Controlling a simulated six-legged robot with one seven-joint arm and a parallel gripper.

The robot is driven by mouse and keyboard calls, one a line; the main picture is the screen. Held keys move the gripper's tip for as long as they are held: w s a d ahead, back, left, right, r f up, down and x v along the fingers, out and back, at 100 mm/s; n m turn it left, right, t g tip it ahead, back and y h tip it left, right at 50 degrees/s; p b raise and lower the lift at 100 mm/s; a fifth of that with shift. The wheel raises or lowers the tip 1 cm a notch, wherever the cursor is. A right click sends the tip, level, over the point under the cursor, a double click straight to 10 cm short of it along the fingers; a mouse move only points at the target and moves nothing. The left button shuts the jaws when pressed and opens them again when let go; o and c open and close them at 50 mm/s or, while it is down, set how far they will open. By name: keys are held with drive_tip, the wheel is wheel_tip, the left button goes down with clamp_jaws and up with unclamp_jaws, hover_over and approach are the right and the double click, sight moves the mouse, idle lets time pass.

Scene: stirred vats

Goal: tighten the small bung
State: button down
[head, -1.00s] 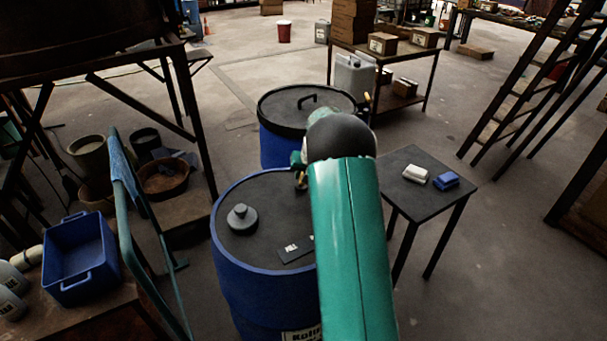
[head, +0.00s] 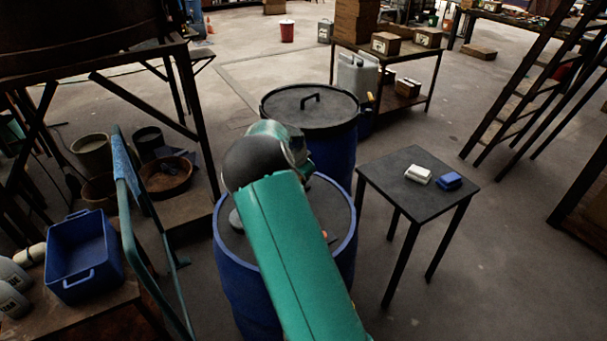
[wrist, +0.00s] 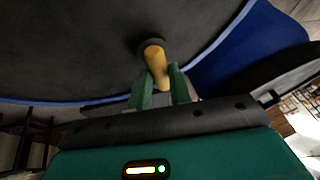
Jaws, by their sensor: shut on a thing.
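The blue drum (head: 228,262) with a dark top stands in front of me in the head view; my green arm crosses over it. In the wrist view the small bung (wrist: 154,57) is a yellow stub standing in a dark collar on the dark drum top (wrist: 75,45). My gripper (wrist: 160,80) is shut on the small bung, with a green finger at each side of its near end. In the head view my arm hides the gripper and the small bung. A grey large bung (head: 236,222) shows only partly beside my arm.
A second lidded drum (head: 310,105) stands behind. A small dark table (head: 400,185) at the right bears a white block (head: 418,175) and a blue block (head: 449,180). A blue crate (head: 82,258) and a teal rail (head: 135,235) are at the left.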

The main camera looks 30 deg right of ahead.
drive_tip(key=shift+w+a+m+g+h, duration=0.1)
drive_tip(key=shift+m+g+h, duration=0.3)
drive_tip(key=shift+m, duration=0.9)
drive_tip(key=c, duration=1.3)
unclamp_jaws()
drive_tip(key=shift+r, duration=0.1)
drive_tip(key=v, duration=1.3)
drive_tip(key=shift+r, duration=0.3)
drive_tip(key=shift+a, duration=0.15)
